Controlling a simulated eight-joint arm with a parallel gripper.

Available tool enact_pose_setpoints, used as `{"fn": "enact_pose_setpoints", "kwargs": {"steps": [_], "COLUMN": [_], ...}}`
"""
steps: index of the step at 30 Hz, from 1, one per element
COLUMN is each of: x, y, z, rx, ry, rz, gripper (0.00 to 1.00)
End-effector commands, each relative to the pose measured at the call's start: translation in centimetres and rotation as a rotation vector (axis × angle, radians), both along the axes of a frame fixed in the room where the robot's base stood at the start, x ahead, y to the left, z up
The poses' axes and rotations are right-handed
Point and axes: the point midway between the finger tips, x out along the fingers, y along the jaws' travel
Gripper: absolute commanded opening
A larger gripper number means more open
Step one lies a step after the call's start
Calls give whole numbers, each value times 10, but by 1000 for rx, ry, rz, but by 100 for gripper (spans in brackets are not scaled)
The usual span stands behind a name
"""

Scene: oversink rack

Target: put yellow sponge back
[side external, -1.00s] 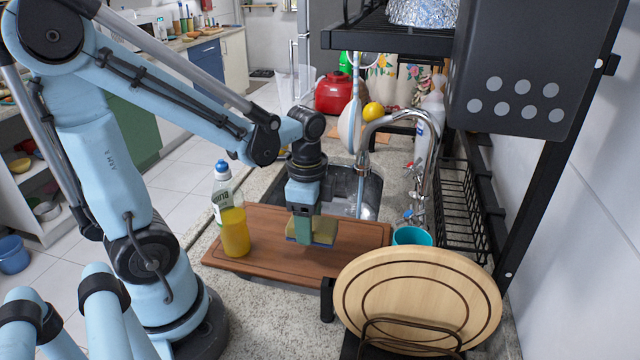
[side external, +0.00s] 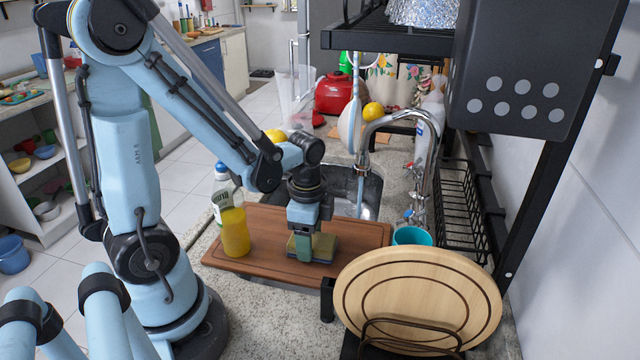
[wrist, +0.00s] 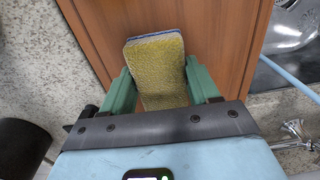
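The yellow sponge (side external: 325,247) has a yellow face and a darker bluish layer. It is at the middle of the brown wooden board (side external: 270,225), low over it or touching it; I cannot tell which. My gripper (side external: 308,250) points down, with its green fingers on either side of the sponge. In the wrist view the sponge (wrist: 160,75) sits between the two fingertips (wrist: 160,72), which appear to press its sides. The near finger hides part of it in the side view.
A bottle with yellow liquid (side external: 235,230) stands on the board to the left of my gripper. The sink (side external: 345,190) and tap (side external: 400,120) are behind. A teal cup (side external: 411,236), a round wooden board (side external: 420,300) and a black wire rack (side external: 462,210) are on the right.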

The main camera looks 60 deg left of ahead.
Motion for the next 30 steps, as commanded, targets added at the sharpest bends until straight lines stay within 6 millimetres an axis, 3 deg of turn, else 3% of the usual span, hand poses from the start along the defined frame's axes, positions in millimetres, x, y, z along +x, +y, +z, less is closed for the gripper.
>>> {"fn": "enact_pose_setpoints", "kwargs": {"steps": [1, 4, 17, 30], "x": [0, 0, 0, -1], "y": [0, 0, 0, -1], "z": [0, 0, 5, 54], "rx": [0, 0, 0, 0], "ry": [0, 0, 0, 0], "rz": [0, 0, 0, 0], "gripper": [69, 84, 84, 84]}}
